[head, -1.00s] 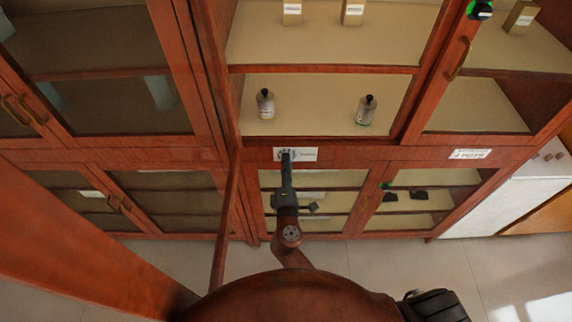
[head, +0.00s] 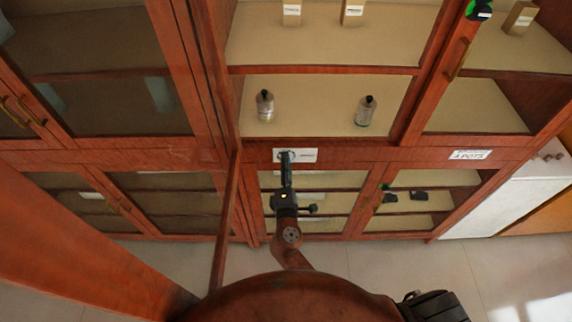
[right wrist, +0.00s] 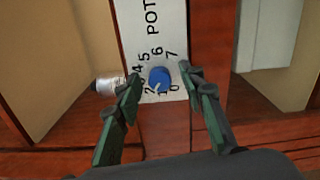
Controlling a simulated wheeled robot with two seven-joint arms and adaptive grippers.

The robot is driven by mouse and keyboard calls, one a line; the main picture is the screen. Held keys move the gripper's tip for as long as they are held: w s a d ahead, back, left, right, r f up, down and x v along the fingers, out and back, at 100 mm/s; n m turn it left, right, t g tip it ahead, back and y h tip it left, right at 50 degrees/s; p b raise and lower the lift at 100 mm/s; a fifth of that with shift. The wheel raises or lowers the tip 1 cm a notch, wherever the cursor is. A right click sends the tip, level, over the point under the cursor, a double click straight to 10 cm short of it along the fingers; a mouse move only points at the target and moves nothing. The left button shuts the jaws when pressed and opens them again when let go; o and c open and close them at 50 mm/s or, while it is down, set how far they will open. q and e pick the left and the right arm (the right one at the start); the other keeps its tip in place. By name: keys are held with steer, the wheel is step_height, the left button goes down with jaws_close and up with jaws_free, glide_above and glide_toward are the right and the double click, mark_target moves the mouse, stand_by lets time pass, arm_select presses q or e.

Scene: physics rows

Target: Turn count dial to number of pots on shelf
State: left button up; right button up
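The count dial (right wrist: 158,77) is a blue knob on a white label plate (right wrist: 162,20) with "POT" lettering and digits around the knob. Its pale pointer mark faces down-left, around the low digits; the exact one is unclear. The plate also shows in the head view (head: 309,155) on the cabinet's middle rail. My right gripper (right wrist: 159,76) is open, one finger on each side of the knob, with gaps showing. In the head view it covers part of the plate (head: 286,162). Two capped bottles (head: 265,106) (head: 365,111) stand on the shelf above.
Small boxes (head: 292,13) (head: 353,13) stand on the upper shelf, another (head: 519,18) at the right. A second label (head: 470,155) is on the rail further right. Dark items (head: 418,195) lie on a lower shelf. An open door edge (head: 226,215) stands left of my arm.

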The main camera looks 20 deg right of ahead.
steer(key=v, duration=1.2)
